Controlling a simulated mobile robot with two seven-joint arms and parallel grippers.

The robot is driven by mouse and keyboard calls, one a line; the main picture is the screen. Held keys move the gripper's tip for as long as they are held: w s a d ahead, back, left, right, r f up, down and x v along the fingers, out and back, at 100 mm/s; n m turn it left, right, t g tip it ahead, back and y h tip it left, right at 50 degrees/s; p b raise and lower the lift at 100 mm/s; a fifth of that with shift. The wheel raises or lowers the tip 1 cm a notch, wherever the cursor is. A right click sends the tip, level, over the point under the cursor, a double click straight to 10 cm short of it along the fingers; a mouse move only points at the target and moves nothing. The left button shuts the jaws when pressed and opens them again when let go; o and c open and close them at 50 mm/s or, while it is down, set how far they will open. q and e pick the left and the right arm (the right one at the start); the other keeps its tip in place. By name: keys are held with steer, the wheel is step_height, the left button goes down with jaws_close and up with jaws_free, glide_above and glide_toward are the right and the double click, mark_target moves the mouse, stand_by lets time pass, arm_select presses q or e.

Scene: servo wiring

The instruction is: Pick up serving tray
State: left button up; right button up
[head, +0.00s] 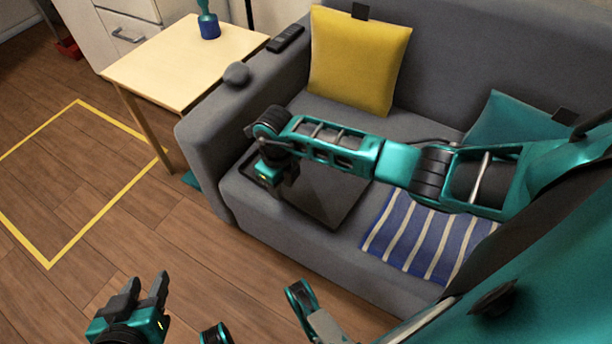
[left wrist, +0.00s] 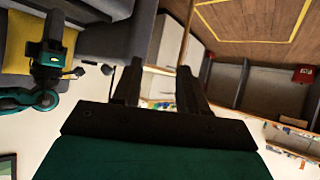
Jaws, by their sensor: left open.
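The serving tray (head: 345,199) appears as a dark, flat, square-cornered piece on the grey sofa seat, partly covered by my right arm. My right gripper (head: 280,188) points down at the tray's left side. Its fingertips are hidden or too dark to make out, so I cannot tell whether it touches or grips the tray. My left gripper (head: 147,283) is open and empty over the wooden floor in front of the sofa, well apart from the tray. Its two spread fingers also show in the left wrist view (left wrist: 160,82).
The sofa armrest (head: 205,130) holds a grey ball (head: 236,73) and a dark remote (head: 286,38). A striped blue cloth (head: 410,235) lies right of the tray. A yellow cushion (head: 358,62) leans behind. A light wooden table (head: 175,62) stands left. Taped floor (head: 75,185) is clear.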

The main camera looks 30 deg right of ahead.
mark_target(283, 194)
step_height(283, 194, down, 5)
steer(key=shift+w+r+b, duration=0.1)
steer(key=shift+r+b, duration=0.05)
steer(key=shift+b, duration=0.8)
jaws_close()
steer(key=shift+r, duration=0.1)
stand_by(0.5)
